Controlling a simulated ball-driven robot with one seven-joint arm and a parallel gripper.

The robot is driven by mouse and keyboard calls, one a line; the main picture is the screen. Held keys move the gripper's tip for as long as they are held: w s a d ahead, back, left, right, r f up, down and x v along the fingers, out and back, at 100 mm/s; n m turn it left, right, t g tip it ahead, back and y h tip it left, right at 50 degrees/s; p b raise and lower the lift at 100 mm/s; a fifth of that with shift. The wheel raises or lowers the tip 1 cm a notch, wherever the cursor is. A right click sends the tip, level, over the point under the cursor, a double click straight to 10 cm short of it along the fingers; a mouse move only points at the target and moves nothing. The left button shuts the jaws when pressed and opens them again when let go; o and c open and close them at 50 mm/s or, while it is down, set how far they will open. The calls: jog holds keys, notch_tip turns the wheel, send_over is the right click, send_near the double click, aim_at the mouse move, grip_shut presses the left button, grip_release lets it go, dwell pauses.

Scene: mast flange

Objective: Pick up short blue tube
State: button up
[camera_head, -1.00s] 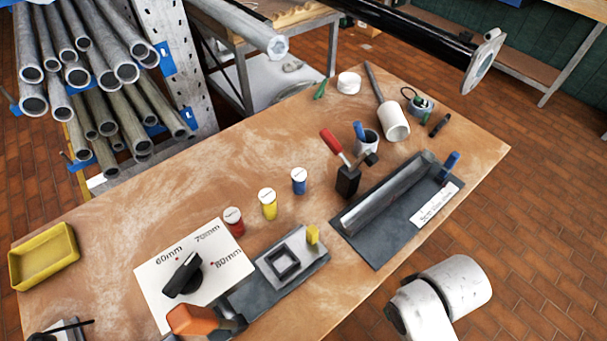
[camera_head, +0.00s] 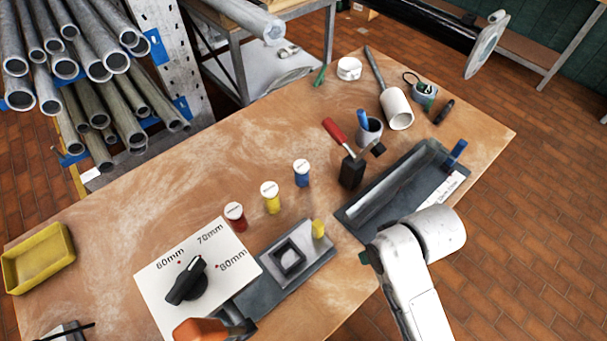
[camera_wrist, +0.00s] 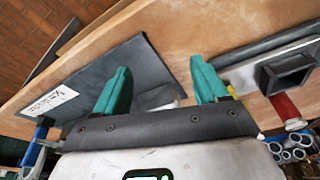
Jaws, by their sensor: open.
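The short blue tube (camera_head: 301,174) stands upright on the table in the head view, with a white top. It is the rightmost of a row with a yellow tube (camera_head: 270,198) and a red tube (camera_head: 235,216). I cannot make out the blue tube in the wrist view. My gripper (camera_wrist: 160,78) shows two teal fingers spread apart with nothing between them. In the head view my white arm is at the table's front edge, with a small green fingertip showing near the dark tray. The gripper is well apart from the blue tube, on the near side.
The dark tray (camera_head: 352,222) with a metal channel and blue clip (camera_head: 456,152) lies right of the tube. A black block (camera_head: 351,172) and a cup (camera_head: 369,132) stand nearby. A square fixture (camera_head: 290,256) and dial board (camera_head: 160,283) lie in front.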

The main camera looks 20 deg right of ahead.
jog(key=shift+n+t+y, duration=0.3)
jog(key=shift+t, duration=0.5)
jog(key=w, duration=0.3)
jog(key=w+a+r, duration=0.1)
jog(key=w, duration=0.2)
jog(key=w+r+b, duration=0.1)
jog(key=w, duration=0.2)
jog(key=shift+w+a, duration=0.25)
jog(key=w+a+r+n+y+b, duration=0.25)
jog(key=w+a+n, duration=0.25)
jog(key=w, duration=0.5)
jog(key=n+g+b, duration=0.3)
jog(key=n+b, duration=0.1)
jog(key=n, duration=0.6)
send_near(302, 165)
jog(key=f, duration=0.2)
jog(key=shift+y, duration=0.45)
jog(key=p+x, duration=0.1)
jog(key=x, duration=0.9)
jog(key=shift+w+a+f, duration=0.1)
jog(key=shift+a, duration=0.05)
